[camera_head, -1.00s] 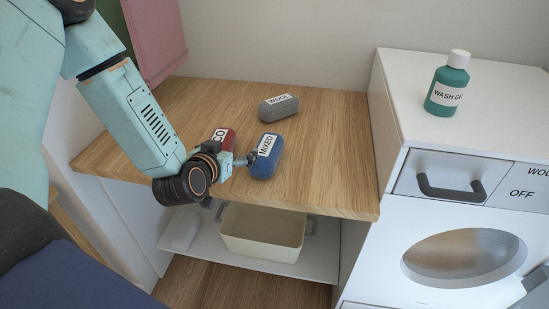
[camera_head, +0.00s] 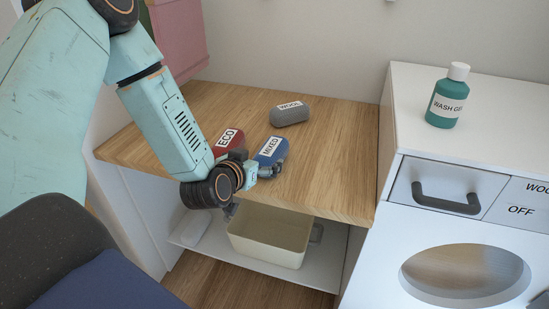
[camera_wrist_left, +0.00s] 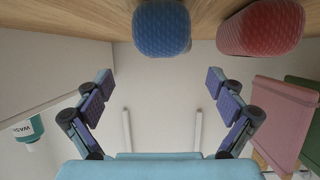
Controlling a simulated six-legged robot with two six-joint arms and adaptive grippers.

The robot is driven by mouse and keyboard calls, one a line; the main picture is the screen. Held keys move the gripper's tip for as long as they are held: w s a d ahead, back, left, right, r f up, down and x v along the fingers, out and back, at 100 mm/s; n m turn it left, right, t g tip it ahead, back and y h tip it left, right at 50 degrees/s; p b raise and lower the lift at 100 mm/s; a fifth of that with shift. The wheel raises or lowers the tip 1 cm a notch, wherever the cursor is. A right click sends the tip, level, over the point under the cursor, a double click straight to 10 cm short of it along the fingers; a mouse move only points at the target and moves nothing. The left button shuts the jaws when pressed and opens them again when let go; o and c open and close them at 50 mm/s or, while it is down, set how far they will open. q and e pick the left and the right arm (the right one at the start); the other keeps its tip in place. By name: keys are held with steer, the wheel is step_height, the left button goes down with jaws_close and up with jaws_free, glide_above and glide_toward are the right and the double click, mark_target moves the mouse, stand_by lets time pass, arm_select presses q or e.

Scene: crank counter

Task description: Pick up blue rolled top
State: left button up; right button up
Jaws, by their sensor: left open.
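The blue rolled top (camera_head: 272,150), with a white MIXED label, lies on the wooden counter. In the left wrist view the blue rolled top (camera_wrist_left: 161,28) shows at the top, a little left of centre, beyond the fingertips. My left gripper (camera_head: 268,170) is at the near end of the blue roll in the head view, and part of that end is hidden behind it. In the left wrist view my left gripper (camera_wrist_left: 160,82) is open, with nothing between its fingers. My right gripper is not in view.
A red roll (camera_head: 228,141) labelled ECO lies close left of the blue one. A grey roll (camera_head: 290,115) labelled WOOL lies farther back. A cream bin (camera_head: 268,236) stands on the shelf below. A washer (camera_head: 412,240) with a green bottle (camera_head: 447,98) stands right.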

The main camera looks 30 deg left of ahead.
mark_target(265, 155)
arm_select(q)
steer(key=x, duration=0.2)
steer(key=b+x, duration=0.1)
steer(key=x, duration=0.3)
steer(key=shift+w+a+f, duration=0.15)
steer(key=shift+a+f, duration=0.1)
steer(key=shift+f, duration=0.2)
steer(key=shift+w+d, duration=0.15)
steer(key=shift+w, duration=0.2)
steer(key=shift+s, duration=0.1)
steer(key=shift+c, duration=1.4)
steer(key=c, duration=1.1)
